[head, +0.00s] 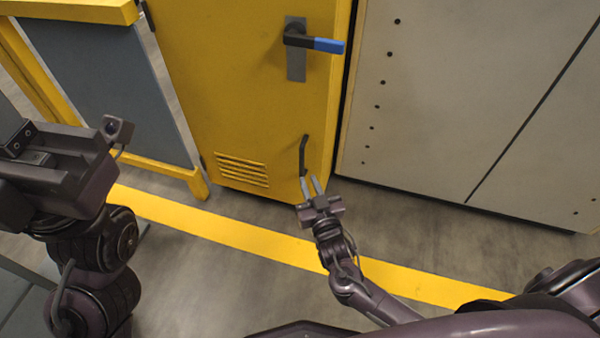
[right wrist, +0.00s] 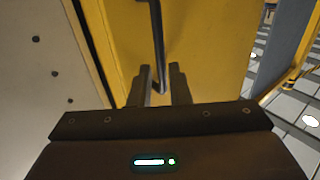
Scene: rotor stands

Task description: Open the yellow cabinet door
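The yellow cabinet door (head: 230,90) stands upright and looks shut. A lever with a blue end (head: 328,45) on a grey plate is near its top right. A dark bent bar handle (head: 303,155) is low near its right edge. My right gripper (head: 311,186) is open just below and in front of this bar. In the right wrist view, the bar handle (right wrist: 159,45) runs down to between the two spread fingers (right wrist: 160,88); I cannot tell whether they touch it. My left gripper (head: 45,160) is at the far left, away from the door, its fingers unclear.
A grey panel (head: 450,90) with a row of dark holes stands right of the door, across a narrow dark gap. A yellow-framed grey panel (head: 105,85) stands at left. A yellow stripe (head: 240,236) crosses the floor, which is clear before the door.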

